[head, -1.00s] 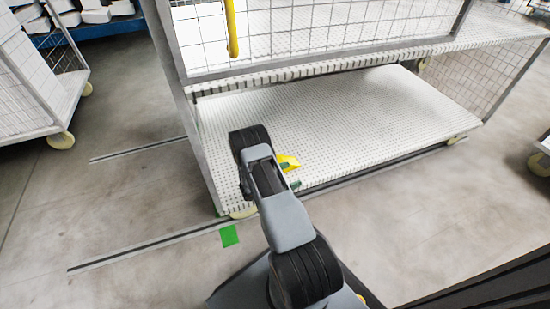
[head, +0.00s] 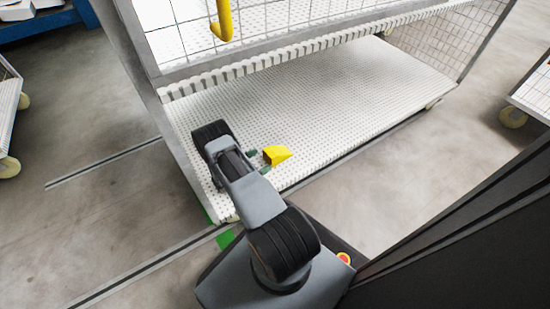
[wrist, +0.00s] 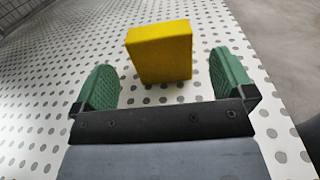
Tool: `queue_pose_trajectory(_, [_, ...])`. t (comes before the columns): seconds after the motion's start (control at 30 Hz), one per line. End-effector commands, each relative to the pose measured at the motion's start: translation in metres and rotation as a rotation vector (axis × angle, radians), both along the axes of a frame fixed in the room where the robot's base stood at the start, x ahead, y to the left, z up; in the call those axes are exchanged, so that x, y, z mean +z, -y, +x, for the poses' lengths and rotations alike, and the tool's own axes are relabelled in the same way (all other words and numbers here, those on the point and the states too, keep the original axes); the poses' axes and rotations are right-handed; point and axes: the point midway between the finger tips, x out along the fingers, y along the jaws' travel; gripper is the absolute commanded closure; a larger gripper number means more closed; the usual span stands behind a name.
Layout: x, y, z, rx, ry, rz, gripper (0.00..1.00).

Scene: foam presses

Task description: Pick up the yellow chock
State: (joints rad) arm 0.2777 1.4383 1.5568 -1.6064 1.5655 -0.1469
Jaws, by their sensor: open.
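The yellow chock (head: 277,155) rests on the white perforated lower shelf (head: 330,100) of a cart, near its front edge. In the wrist view the chock (wrist: 160,53) stands just ahead of my gripper (wrist: 165,88), roughly between the lines of its two green fingers and beyond the palm. The fingers are apart and nothing is held. In the head view my gripper (head: 258,161) is beside the chock's left side, with its green fingertips pointing toward it. Whether a finger touches the chock cannot be told.
A wire-mesh upper section of the cart (head: 290,25) with a yellow bent bar (head: 222,22) stands above the shelf. The shelf behind and right of the chock is clear. Another cart (head: 535,90) stands at right.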

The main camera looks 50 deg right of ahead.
Motion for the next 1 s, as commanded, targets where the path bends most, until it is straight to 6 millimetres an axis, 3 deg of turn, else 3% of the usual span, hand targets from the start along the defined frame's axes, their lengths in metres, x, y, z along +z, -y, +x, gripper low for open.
queue_pose_trajectory(0.27, [0.001,0.016,-0.004,-0.002,0.001,0.000,0.00])
queue_pose_trajectory(0.7, [0.000,0.069,-0.017,-0.002,0.001,0.001,0.00])
queue_pose_trajectory(1.0, [0.002,0.073,-0.018,0.001,0.000,0.000,0.00])
